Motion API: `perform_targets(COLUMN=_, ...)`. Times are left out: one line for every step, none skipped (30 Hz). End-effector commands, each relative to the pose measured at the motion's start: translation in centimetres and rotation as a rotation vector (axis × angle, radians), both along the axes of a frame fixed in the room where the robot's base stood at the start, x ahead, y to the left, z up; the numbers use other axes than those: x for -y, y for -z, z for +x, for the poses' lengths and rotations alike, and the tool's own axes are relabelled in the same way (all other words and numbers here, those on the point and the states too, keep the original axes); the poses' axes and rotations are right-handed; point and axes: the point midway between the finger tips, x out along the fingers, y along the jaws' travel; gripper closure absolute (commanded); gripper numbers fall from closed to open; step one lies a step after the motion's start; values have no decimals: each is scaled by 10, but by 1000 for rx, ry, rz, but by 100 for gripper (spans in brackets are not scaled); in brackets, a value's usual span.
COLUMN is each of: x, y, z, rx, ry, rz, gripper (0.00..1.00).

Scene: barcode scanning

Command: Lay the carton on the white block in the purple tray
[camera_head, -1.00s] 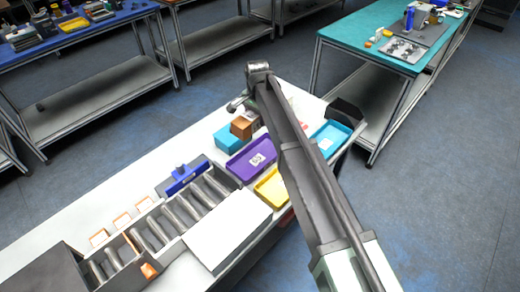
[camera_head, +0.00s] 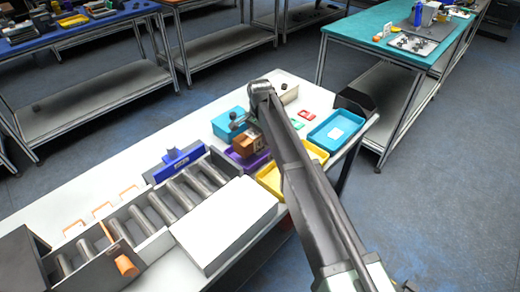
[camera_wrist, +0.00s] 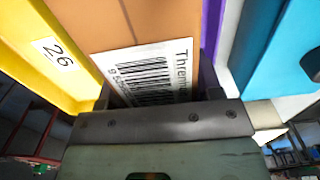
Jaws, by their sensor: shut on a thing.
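The brown carton (camera_head: 247,145) is in my gripper, over the purple tray (camera_head: 238,158). In the wrist view the carton (camera_wrist: 165,18) shows a white barcode label facing my gripper (camera_wrist: 158,95), which is shut on it. The purple tray is mostly hidden behind the carton and my arm; only parts of it show. The white block is hidden in the head view. I cannot tell whether the carton touches the tray or block.
A yellow tray (camera_head: 269,183) lies beside the purple tray, and a blue bin (camera_head: 226,124) stands behind it. A cyan tray (camera_head: 321,138) and a black bin (camera_head: 352,103) are at the right. A roller conveyor (camera_head: 168,212) and a large white box (camera_head: 222,226) are at the left.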

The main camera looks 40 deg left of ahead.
Motion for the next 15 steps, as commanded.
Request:
perform_targets(x=0, y=13, z=0, rx=0, ry=0, rz=0, gripper=85)
perform_targets(x=0, y=20, z=0, rx=0, ry=0, rz=0, gripper=85)
perform_targets(x=0, y=29, z=0, rx=0, ry=0, rz=0, gripper=85)
perform_targets(x=0, y=36, z=0, rx=0, ry=0, rz=0, gripper=85)
perform_targets(x=0, y=41, z=0, rx=0, ry=0, rz=0, gripper=85)
perform_targets(x=0, y=44, z=0, rx=0, ry=0, rz=0, gripper=85)
perform_targets(x=0, y=44, z=0, rx=0, ry=0, rz=0, gripper=85)
perform_targets(x=0, y=43, z=0, rx=0, ry=0, rz=0, gripper=85)
perform_targets(x=0, y=40, z=0, rx=0, ry=0, rz=0, gripper=86)
perform_targets(x=0, y=39, z=0, rx=0, ry=0, rz=0, gripper=86)
perform_targets(x=0, y=39, z=0, rx=0, ry=0, rz=0, gripper=86)
perform_targets(x=0, y=38, z=0, rx=0, ry=0, rz=0, gripper=85)
perform_targets(x=0, y=38, z=0, rx=0, ry=0, rz=0, gripper=85)
perform_targets(x=0, y=39, z=0, rx=0, ry=0, rz=0, gripper=85)
perform_targets(x=0, y=41, z=0, rx=0, ry=0, rz=0, gripper=85)
